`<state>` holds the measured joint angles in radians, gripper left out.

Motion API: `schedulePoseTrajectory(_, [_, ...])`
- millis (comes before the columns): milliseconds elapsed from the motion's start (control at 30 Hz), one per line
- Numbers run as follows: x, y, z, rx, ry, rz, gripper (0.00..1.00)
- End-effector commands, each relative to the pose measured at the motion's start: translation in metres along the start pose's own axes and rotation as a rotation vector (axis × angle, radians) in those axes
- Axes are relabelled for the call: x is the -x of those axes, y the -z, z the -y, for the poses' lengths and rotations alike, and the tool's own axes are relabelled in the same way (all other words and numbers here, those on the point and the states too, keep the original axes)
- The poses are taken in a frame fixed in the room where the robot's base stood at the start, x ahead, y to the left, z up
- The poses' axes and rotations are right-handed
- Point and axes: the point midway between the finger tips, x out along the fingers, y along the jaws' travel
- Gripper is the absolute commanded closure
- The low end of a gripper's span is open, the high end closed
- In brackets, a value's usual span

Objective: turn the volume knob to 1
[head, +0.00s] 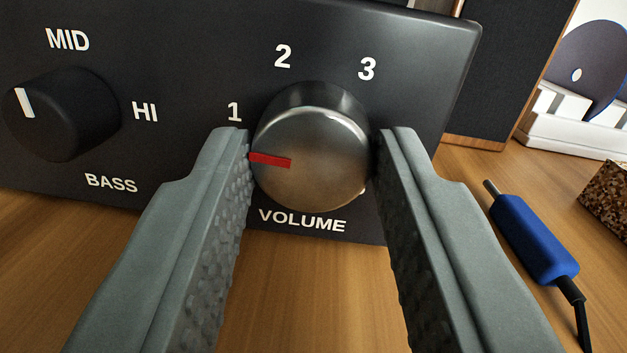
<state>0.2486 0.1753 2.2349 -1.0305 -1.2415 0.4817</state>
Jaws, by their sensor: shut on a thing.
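The volume knob (318,172) is a round silver metal knob with a dark base on the black amplifier panel. Its red pointer line faces left and sits a little below the direction of the printed 1 (234,112). The printed 2 (283,56) is above the knob and the printed 3 (367,68) is at its upper right. My gripper (314,145) is shut on the knob, with one grey finger on its left side and one on its right. The fingers hide parts of the panel beside the knob.
A black bass knob (62,115), with MID and HI marks, is to the left on the same panel. A blue-handled plug with a black cable (533,238) lies on the wooden table at the right. A dark speaker (505,65) and a speckled block (608,197) stand further right.

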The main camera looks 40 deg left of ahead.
Motion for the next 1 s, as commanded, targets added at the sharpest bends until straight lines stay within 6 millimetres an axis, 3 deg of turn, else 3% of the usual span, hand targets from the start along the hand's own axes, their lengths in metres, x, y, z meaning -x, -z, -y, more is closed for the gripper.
schedulePoseTrajectory(733, [0.0002,-0.0005,0.0003,-0.091,-0.009,-0.005,0.9])
schedulePoseTrajectory(767, [0.0002,-0.0005,0.0003,-0.091,-0.009,-0.005,0.65])
schedulePoseTrajectory(867, [0.0002,-0.0005,0.0003,-0.091,-0.009,-0.005,0.46])
schedulePoseTrajectory(1000, [0.0002,-0.0003,0.0002,-0.09,-0.009,-0.006,0.45])
